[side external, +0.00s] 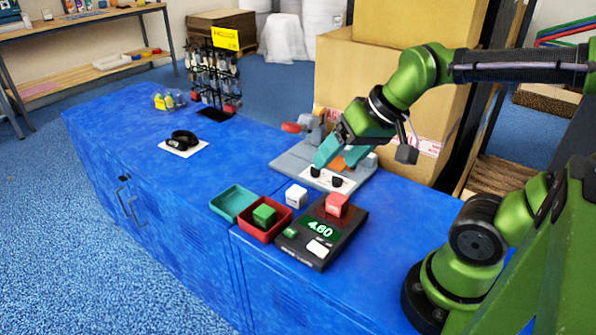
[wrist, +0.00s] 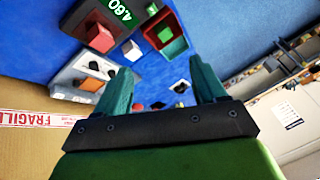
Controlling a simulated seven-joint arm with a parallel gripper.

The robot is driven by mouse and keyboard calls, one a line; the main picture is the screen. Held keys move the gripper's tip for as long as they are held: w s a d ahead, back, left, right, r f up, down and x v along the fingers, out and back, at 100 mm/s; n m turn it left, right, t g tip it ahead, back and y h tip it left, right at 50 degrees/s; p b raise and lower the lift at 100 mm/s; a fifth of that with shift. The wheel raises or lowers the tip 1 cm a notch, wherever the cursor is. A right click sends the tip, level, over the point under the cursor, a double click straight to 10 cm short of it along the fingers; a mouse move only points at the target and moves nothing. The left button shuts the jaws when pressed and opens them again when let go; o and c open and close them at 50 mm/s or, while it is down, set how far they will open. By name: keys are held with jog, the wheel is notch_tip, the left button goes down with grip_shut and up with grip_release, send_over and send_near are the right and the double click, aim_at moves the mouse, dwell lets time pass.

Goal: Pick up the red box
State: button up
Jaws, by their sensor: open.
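The red box (side external: 338,204) sits on the black scale (side external: 295,251), whose green display reads 4.60. In the wrist view the red box (wrist: 100,37) is at the upper left, outside the span of my fingers. My gripper (side external: 338,160) is open, its teal fingers apart, above and behind the scale, near the grey fixture. In the wrist view both fingers of my gripper (wrist: 162,68) show with nothing held between them. The red box is clear of the fingers.
A white box (side external: 296,195) stands beside the scale. A red tray (side external: 249,231) holds a green box (side external: 264,216); a teal tray (side external: 233,202) adjoins it. A grey fixture (side external: 288,161) stands behind. Large cartons (side external: 352,85) rise at the back. The blue bench's left part is mostly clear.

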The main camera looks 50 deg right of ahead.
jog(key=w+d+f+n+g+h, duration=0.1)
jog(key=w+d+f+g, duration=0.25)
jog(key=d, duration=0.35)
jog(key=n+g, duration=0.3)
jog(key=n, duration=0.1)
send_over(340, 198)
jog(key=shift+h, duration=0.3)
notch_tip(340, 198, down, 10)
jog(key=shift+w+d+f, duration=0.1)
jog(key=shift+w, duration=0.05)
jog(key=shift+s+a+f, duration=0.1)
jog(key=shift+s+f, duration=0.05)
jog(key=shift+f, duration=1.25)
jog(key=shift+s+a+f, duration=0.1)
jog(key=shift+f, duration=1.25)
jog(key=shift+r, duration=0.1)
jog(key=c, duration=1.2)
